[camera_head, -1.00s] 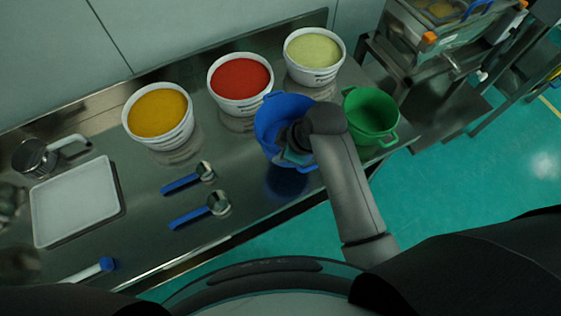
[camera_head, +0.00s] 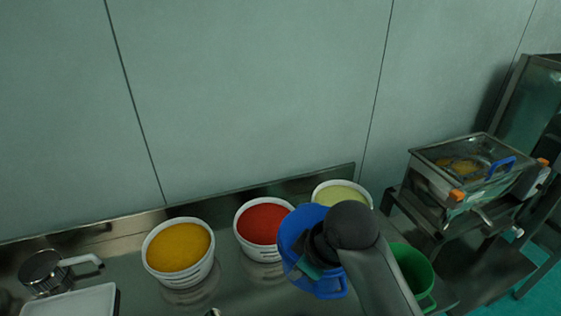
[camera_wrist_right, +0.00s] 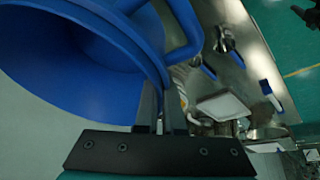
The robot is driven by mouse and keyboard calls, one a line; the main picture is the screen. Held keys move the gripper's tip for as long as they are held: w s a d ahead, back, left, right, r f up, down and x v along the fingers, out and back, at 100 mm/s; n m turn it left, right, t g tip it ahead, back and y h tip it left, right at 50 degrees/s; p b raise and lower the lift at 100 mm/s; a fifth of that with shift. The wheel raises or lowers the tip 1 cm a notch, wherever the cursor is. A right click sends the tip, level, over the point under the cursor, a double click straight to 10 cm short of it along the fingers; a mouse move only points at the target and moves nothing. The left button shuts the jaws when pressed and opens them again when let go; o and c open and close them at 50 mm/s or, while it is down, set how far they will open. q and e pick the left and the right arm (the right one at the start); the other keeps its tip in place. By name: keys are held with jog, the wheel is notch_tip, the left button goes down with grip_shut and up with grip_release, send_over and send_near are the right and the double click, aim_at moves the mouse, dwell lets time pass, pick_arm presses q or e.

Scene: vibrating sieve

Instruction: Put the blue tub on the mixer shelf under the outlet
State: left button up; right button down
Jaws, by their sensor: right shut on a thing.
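The blue tub (camera_head: 297,222) is in the head view, in front of the red and pale-yellow containers. It appears held above the steel table. My right gripper (camera_head: 312,252) is shut on its rim. In the right wrist view the fingers (camera_wrist_right: 160,110) pinch the wall of the blue tub (camera_wrist_right: 60,60), beside a looped handle. The mixer (camera_head: 470,165), a steel machine with a clear lid, stands at the right on a dark frame. A flat surface (camera_head: 490,270) shows below it; the outlet is not clear. My left gripper is not in view.
White containers hold orange (camera_head: 178,246), red (camera_head: 262,223) and pale-yellow (camera_head: 341,195) contents. A green tub (camera_head: 412,272) stands at the table's right end, partly behind my arm. A white tray (camera_head: 85,302) and metal sieve (camera_head: 42,270) are at left. Wall rises behind.

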jog(key=d+m+b, duration=0.1)
jog(key=b, duration=0.1)
jog(key=w+m+b, duration=0.1)
jog(key=b, duration=0.1)
jog(key=w+d+m+t+h+b, duration=0.1)
jog(key=b, duration=0.1)
jog(key=shift+w+d+r+m, duration=0.1)
jog(key=shift+w+d+m, duration=0.05)
jog(key=shift+d+m, duration=0.2)
jog(key=d+m+h+b, duration=0.1)
jog(key=d+m+b, duration=0.1)
jog(key=d+f+m+h+b, duration=0.1)
jog(key=d+m+b, duration=0.1)
jog(key=d+b, duration=0.1)
jog(key=d+m+h+b, duration=0.1)
jog(key=d+m+b, duration=0.1)
jog(key=d+m, duration=0.1)
jog(key=shift+s+d+f, duration=0.1)
jog(key=shift+s+f, duration=0.05)
jog(key=shift+s, duration=0.1)
jog(key=shift+s+d+m+b, duration=0.15)
jog(key=shift+d+m+b, duration=0.2)
jog(key=shift+d, duration=0.05)
